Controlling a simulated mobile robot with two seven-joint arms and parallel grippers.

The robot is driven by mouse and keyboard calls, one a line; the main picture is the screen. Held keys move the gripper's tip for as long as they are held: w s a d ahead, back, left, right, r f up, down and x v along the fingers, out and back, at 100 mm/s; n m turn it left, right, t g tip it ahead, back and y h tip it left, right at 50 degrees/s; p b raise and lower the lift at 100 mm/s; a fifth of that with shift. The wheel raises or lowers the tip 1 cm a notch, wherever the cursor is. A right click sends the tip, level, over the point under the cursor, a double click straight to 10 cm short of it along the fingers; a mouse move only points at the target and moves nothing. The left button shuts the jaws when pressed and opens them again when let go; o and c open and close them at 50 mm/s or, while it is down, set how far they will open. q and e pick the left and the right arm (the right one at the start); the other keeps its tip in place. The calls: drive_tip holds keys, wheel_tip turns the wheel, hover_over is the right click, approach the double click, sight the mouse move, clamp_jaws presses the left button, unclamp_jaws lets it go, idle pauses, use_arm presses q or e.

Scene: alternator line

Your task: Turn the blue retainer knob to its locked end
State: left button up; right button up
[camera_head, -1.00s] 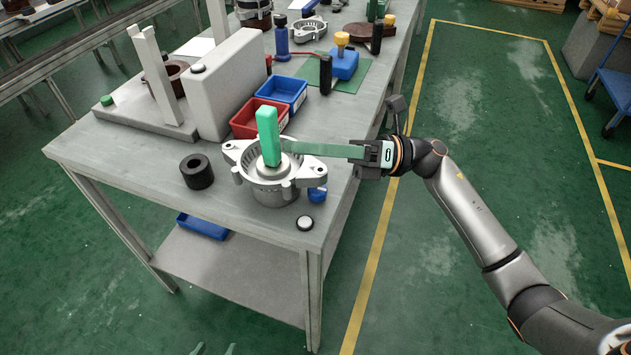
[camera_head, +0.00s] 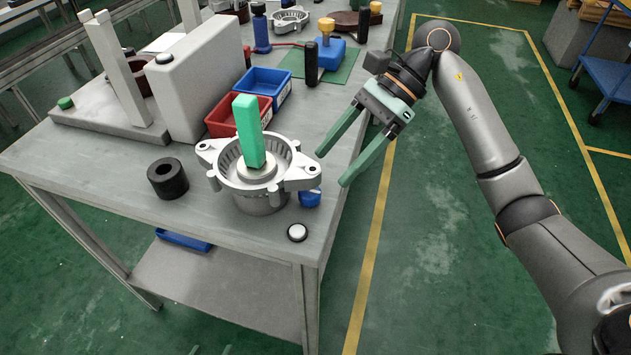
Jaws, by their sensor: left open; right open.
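The blue retainer knob (camera_head: 311,197) sits low at the right side of the silvery alternator housing (camera_head: 225,179), partly hidden under the housing's right ear. The housing stands on the bench near its front right corner, with a green upright block (camera_head: 248,135) on the pale disc in its middle. My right gripper (camera_head: 331,169) is open and empty, above the bench's right edge. Its two green fingers point down-left, a little above and right of the knob and apart from it. Only the green fingertips of my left gripper (camera_head: 210,351) show at the bottom edge, spread apart, far below the bench top.
A black ring (camera_head: 167,181) lies left of the housing, and a white-topped button (camera_head: 297,232) in front. Red (camera_head: 222,124) and blue (camera_head: 283,77) bins, a tall grey box (camera_head: 190,80) and a blue block with a yellow knob (camera_head: 327,50) stand behind.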

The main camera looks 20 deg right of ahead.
sight(316, 185)
drive_tip(key=x, duration=0.6)
drive_tip(key=shift+c, duration=0.2)
clamp_jaws()
idle(0.4)
